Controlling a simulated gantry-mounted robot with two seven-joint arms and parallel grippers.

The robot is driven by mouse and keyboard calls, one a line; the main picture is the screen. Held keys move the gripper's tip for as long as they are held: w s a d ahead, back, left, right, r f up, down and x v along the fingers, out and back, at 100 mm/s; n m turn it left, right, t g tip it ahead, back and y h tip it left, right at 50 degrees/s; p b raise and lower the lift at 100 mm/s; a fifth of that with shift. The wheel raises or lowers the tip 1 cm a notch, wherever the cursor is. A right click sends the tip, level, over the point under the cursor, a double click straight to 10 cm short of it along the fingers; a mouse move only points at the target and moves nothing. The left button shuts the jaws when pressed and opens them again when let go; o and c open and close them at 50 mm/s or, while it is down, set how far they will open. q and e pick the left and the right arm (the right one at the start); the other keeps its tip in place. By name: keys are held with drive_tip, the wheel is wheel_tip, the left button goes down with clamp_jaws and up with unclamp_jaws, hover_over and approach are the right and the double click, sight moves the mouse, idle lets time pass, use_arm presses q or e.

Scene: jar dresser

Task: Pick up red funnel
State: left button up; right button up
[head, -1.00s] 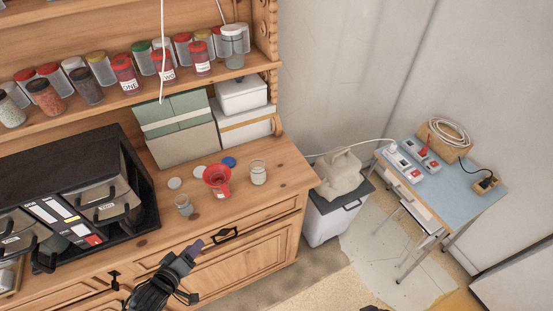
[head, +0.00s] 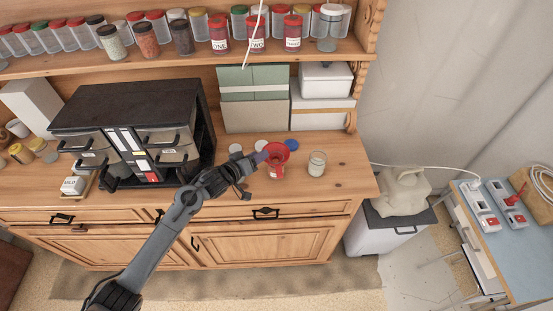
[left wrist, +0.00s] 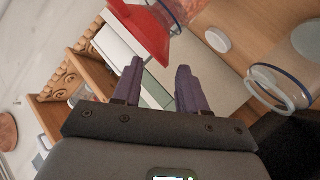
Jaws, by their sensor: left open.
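My left gripper (head: 259,160) reaches in from the left to the funnel's left side. In the left wrist view the purple fingers of the gripper (left wrist: 158,66) are apart, with nothing held between them. I cannot tell whether a finger touches the funnel. My right gripper is not in view.
A glass jar with white contents (head: 317,164) stands right of the funnel. A black drawer unit (head: 140,105) stands left. Boxes (head: 255,115) stand behind; the counter's right end is clear.

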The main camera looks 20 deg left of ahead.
sight(270, 149)
use_arm(q)
drive_tip(key=shift+p+x, duration=0.55)
drive_tip(key=shift+x, duration=2.1)
drive_tip(key=shift+s+d, duration=0.1)
drive_tip(key=shift+c, duration=0.2)
clamp_jaws()
